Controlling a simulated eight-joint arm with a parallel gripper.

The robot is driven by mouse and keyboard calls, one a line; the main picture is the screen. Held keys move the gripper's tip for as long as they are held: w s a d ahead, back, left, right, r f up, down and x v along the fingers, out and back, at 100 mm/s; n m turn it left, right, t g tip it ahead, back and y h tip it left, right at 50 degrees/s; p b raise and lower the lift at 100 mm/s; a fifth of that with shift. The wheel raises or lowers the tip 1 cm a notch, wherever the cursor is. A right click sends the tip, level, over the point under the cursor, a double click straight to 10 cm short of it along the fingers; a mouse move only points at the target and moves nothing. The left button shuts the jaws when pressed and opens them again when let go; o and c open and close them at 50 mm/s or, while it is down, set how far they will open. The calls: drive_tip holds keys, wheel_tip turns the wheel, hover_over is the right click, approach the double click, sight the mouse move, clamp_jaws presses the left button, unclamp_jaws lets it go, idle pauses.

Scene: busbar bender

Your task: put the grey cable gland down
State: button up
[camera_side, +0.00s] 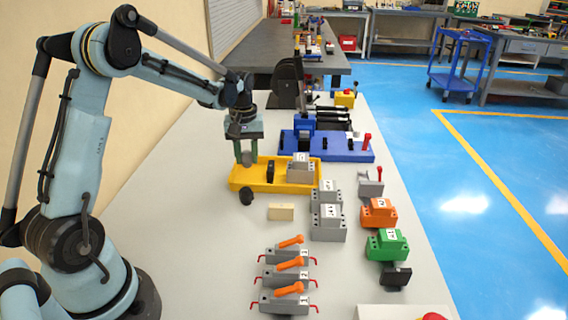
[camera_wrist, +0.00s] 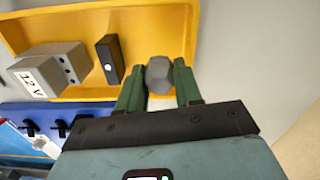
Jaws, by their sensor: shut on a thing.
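My gripper (camera_side: 246,160) is shut on the grey cable gland (camera_side: 247,158). The gland also shows in the wrist view (camera_wrist: 160,73) as a grey hexagonal piece between the green fingers (camera_wrist: 160,88). In the side view the gland hangs in front of the left part of the yellow tray (camera_side: 274,189); the tray also shows in the wrist view (camera_wrist: 145,22). It looks held above the tray, but the exact gap is hard to tell. A grey block with a white label (camera_side: 301,168) and an upright black piece (camera_side: 270,172) are in the tray.
A black round piece (camera_side: 246,197) and a beige block (camera_side: 281,212) lie in front of the tray. A blue fixture (camera_side: 345,153) stands behind it. Grey terminal blocks (camera_side: 328,222), an orange block (camera_side: 378,212) and a green block (camera_side: 387,244) stand to the right. The front-left table is clear.

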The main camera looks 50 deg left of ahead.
sight(247, 164)
drive_tip(key=shift+f, duration=1.7)
drive_tip(key=shift+f, duration=0.15)
drive_tip(key=o, duration=0.7)
